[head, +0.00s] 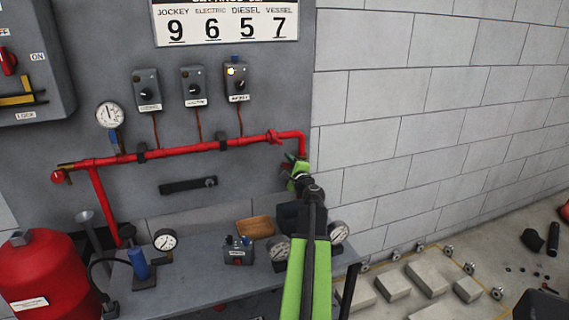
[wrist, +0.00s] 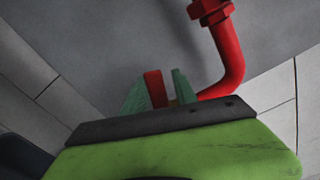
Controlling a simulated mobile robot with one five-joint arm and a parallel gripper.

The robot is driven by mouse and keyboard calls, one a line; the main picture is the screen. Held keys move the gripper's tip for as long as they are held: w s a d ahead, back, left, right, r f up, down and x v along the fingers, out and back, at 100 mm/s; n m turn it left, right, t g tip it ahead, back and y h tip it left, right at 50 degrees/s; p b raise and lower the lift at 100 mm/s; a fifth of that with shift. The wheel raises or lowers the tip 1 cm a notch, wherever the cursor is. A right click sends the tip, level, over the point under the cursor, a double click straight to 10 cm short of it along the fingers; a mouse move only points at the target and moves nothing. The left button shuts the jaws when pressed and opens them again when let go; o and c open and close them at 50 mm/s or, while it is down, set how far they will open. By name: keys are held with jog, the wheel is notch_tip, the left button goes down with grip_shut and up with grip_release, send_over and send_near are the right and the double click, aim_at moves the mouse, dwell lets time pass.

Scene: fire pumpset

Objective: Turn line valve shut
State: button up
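The red pipe (head: 190,147) runs along the grey panel and bends down at its right end, where my gripper (head: 297,172) hides most of the line valve. In the wrist view the bend of the pipe (wrist: 231,60) passes right of my gripper (wrist: 160,88). A flat red piece, which looks like the valve handle (wrist: 154,88), stands between my two green fingers. It lies close against the left finger, with a narrow gap to the right finger. The fingers are apart; a firm hold does not show. The valve's body and handle angle cannot be made out.
Below, the grey bench (head: 190,285) holds gauges, a wooden tray (head: 255,228) and a small control box (head: 238,252). A block wall (head: 430,120) stands close right.

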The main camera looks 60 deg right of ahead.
jog(key=shift+w, duration=0.1)
grip_shut()
dwell(1.1)
